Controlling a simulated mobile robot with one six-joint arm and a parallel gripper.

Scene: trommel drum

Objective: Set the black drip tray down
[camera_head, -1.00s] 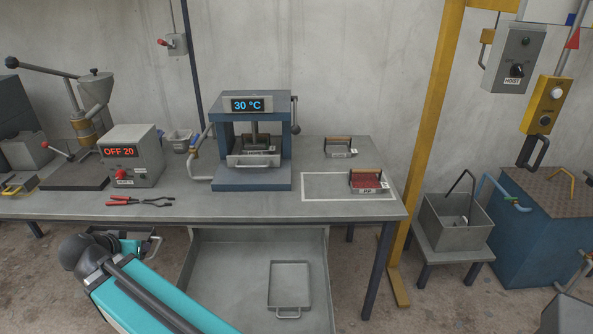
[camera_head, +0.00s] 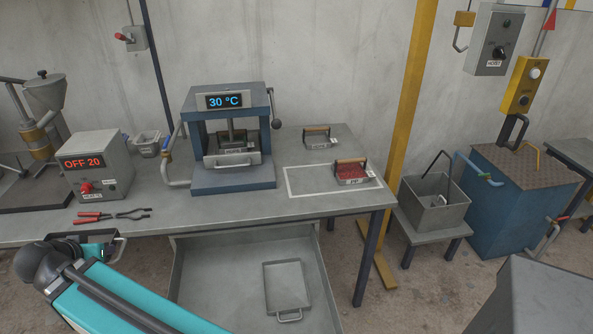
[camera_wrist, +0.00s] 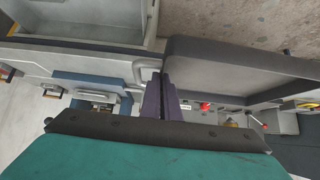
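The dark drip tray (camera_wrist: 240,62) fills the upper right of the wrist view, with a pale loop handle (camera_wrist: 141,72) at its left end. My gripper (camera_wrist: 166,84) is closed at that handle end and holds the tray; the exact contact is partly hidden by the fingers. In the head view the tray (camera_head: 88,234) shows in part behind the end of my teal arm, in front of the bench's front edge.
The grey bench (camera_head: 230,204) carries red-handled pliers (camera_head: 112,215), a heater box (camera_head: 97,168), a blue press (camera_head: 232,140) and a white-outlined area with a red-filled PP mould (camera_head: 354,174). Below, an open drawer (camera_head: 215,270) holds a grey tray (camera_head: 287,287).

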